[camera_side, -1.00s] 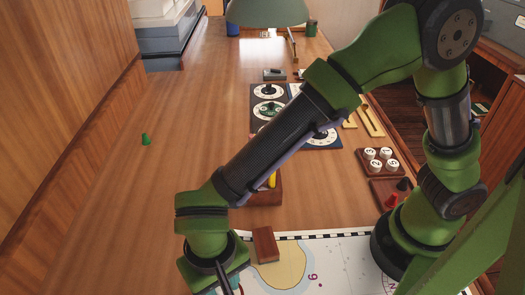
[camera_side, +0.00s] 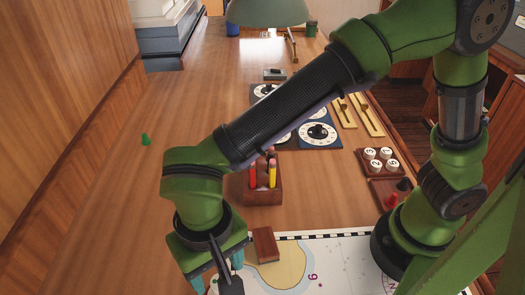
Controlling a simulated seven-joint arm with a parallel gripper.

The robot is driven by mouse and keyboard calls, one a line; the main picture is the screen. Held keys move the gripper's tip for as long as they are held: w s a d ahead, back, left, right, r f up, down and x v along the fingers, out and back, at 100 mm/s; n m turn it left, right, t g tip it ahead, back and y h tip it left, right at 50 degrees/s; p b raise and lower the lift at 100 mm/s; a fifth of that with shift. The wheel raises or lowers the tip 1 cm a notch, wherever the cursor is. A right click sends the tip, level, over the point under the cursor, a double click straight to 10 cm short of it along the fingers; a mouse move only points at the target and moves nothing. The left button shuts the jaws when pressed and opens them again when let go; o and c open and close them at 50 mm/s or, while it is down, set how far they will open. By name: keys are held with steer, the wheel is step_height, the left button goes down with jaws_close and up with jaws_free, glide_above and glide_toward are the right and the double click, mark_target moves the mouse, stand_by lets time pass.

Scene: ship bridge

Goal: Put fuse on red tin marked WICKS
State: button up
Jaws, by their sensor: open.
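My gripper (camera_side: 217,280) is at the bottom edge of the side view, left of the wooden block on the chart. Its jaws are open, with the tips partly cut off by the frame edge. I cannot make out a fuse in this view. I see no red tin marked WICKS; it may be out of frame or hidden behind my arm.
A wooden block (camera_side: 265,245) lies on the chart (camera_side: 330,262). A wooden pencil box (camera_side: 263,197) stands behind it, near my forearm. Dials (camera_side: 317,134), numbered knobs (camera_side: 379,158) and a lamp (camera_side: 267,12) are beyond. A green piece (camera_side: 145,139) stands on open tabletop at left.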

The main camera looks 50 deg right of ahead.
step_height(320, 180, up, 6)
stand_by(0.5)
steer(key=shift+s+f+n, duration=0.1)
steer(key=shift+f+n, duration=0.3)
steer(key=shift+n, duration=0.3)
steer(key=w+d+r+m+t+y, duration=0.1)
steer(key=d+r+t, duration=0.2)
steer(key=d, duration=1.2)
steer(key=w+d+r+m+t+y, duration=0.1)
steer(key=d+r+t, duration=0.3)
steer(key=d, duration=1.2)
steer(key=shift+m, duration=0.6)
